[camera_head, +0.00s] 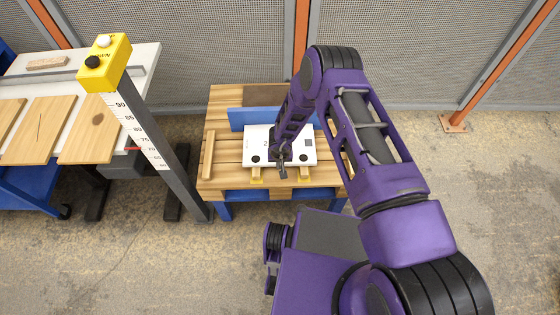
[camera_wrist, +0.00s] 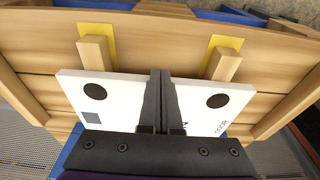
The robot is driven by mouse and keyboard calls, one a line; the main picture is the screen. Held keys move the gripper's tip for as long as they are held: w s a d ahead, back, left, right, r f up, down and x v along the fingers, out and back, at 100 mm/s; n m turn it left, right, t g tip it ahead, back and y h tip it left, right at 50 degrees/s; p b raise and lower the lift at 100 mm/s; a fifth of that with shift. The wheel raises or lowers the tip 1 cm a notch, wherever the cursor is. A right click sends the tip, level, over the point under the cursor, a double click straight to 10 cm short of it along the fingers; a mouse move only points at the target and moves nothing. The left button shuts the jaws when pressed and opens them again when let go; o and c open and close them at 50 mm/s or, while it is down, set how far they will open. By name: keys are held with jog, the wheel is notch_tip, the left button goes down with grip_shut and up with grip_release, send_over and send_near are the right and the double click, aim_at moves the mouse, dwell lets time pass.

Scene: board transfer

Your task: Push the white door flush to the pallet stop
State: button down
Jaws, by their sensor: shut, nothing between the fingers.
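The white door (camera_head: 300,155) lies flat on the wooden pallet (camera_head: 228,150), with dark round spots and a small dark square on its face. It also shows in the wrist view (camera_wrist: 110,103), where my gripper crosses its middle. The blue pallet stop (camera_head: 240,117) stands along the door's far side. My arm hides part of that edge, and I cannot tell whether door and stop touch. My gripper (camera_head: 283,174) is shut and empty, pointing down at the door's near edge. Its closed fingertips (camera_wrist: 160,72) are at that edge; contact is unclear.
Two wooden blocks with yellow pads (camera_wrist: 92,20) lie at the door's near side. A wooden rail (camera_head: 208,155) runs along the pallet's left. A scaled post with a yellow button box (camera_head: 104,65) and a table with boards (camera_head: 90,130) stand left. Right floor is clear.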

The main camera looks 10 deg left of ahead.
jog(key=shift+s+d+r+p, duration=0.15)
jog(key=shift+s+p, duration=0.1)
jog(key=shift+s, duration=0.35)
jog(key=shift+s+d+f+p, duration=0.1)
jog(key=shift+s+d+p, duration=0.1)
jog(key=shift+s, duration=0.35)
notch_tip(320, 180, up, 7)
jog(key=p, duration=0.2)
jog(key=shift+p, duration=0.3)
